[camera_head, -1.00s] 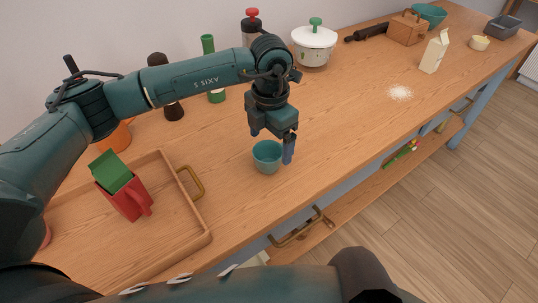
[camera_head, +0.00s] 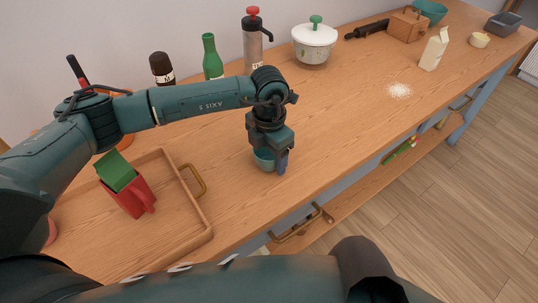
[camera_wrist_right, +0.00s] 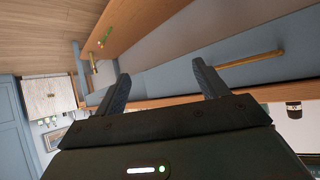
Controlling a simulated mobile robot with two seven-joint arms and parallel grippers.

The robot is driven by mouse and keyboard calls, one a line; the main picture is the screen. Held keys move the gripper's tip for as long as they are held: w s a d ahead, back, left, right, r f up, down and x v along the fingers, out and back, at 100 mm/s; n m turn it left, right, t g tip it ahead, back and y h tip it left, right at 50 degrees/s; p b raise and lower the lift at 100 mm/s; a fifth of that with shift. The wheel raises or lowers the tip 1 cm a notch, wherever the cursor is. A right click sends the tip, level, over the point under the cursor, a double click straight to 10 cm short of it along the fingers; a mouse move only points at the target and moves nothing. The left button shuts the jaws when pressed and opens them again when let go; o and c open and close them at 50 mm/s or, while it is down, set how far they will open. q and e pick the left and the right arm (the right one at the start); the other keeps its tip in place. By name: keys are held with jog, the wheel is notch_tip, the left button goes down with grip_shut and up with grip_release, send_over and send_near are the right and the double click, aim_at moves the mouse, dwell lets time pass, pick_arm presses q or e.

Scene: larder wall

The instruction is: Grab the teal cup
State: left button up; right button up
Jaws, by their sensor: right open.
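The teal cup (camera_head: 263,160) stands on the wooden counter in the head view, right of the tray. My left gripper (camera_head: 273,160) has come down over it and hides much of its top. One blue finger shows close along the cup's right side; the other finger is hidden, so I cannot tell whether the jaws press on the cup. My right gripper (camera_wrist_right: 160,76) shows in the right wrist view, its two fingers apart with nothing between them.
A wooden tray (camera_head: 208,234) with a red mug (camera_head: 130,202) and a green block (camera_head: 115,172) lies left of the cup. Bottles (camera_head: 211,56) and a white pot (camera_head: 315,45) stand behind.

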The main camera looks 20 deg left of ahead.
pick_arm(q)
jog(key=c, duration=0.6)
jog(key=shift+r, duration=0.1)
jog(key=shift+c, duration=0.2)
